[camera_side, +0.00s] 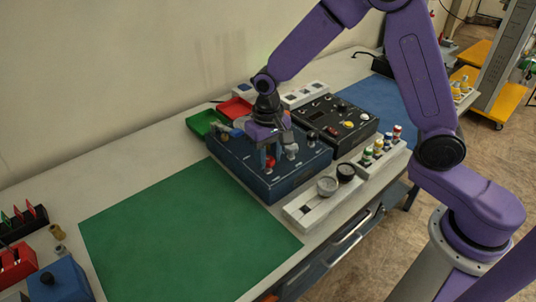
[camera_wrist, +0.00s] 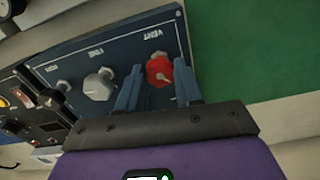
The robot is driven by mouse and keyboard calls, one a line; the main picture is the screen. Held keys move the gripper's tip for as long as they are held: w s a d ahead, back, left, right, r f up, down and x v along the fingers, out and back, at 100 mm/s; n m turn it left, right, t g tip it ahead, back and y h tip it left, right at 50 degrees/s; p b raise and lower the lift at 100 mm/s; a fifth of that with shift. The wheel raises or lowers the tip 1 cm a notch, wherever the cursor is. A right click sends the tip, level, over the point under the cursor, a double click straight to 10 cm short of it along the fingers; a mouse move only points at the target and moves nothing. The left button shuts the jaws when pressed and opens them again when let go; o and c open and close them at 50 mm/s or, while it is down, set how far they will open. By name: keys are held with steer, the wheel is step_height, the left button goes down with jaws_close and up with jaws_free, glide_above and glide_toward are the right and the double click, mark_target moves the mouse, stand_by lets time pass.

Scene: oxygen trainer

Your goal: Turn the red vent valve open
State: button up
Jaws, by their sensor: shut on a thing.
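The red vent valve (camera_wrist: 160,71) is a round knob on the dark blue panel box (camera_wrist: 112,40), beside the word VENT in the wrist view. In the side view the red vent valve (camera_side: 270,161) shows small, below my gripper. My gripper (camera_wrist: 160,88) has a finger on each side of the knob and is shut on it. In the side view my gripper (camera_side: 270,152) points down over the front left part of the box. A grey knob (camera_wrist: 98,85) is next to the vent valve on the same panel, and a smaller dark knob (camera_wrist: 51,98) lies beyond it.
A black panel box (camera_side: 337,119) stands behind the blue box. A green mat (camera_side: 185,240) lies clear in front. Green (camera_side: 203,121) and red (camera_side: 234,107) trays sit by the wall. A white holder (camera_side: 306,211) with round parts is along the table edge.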

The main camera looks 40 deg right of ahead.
mark_target(268, 159)
steer(key=n, duration=0.4)
steer(key=shift+n, duration=0.4)
steer(key=n, duration=0.3)
steer(key=shift+r+n, duration=0.1)
steer(key=shift+n, duration=0.2)
steer(key=n, duration=0.4)
steer(key=shift+n, duration=1.8)
steer(key=o, duration=1)
steer(key=shift+o, duration=0.2)
step_height(268, 159, up, 17)
steer(key=shift+r, duration=0.2)
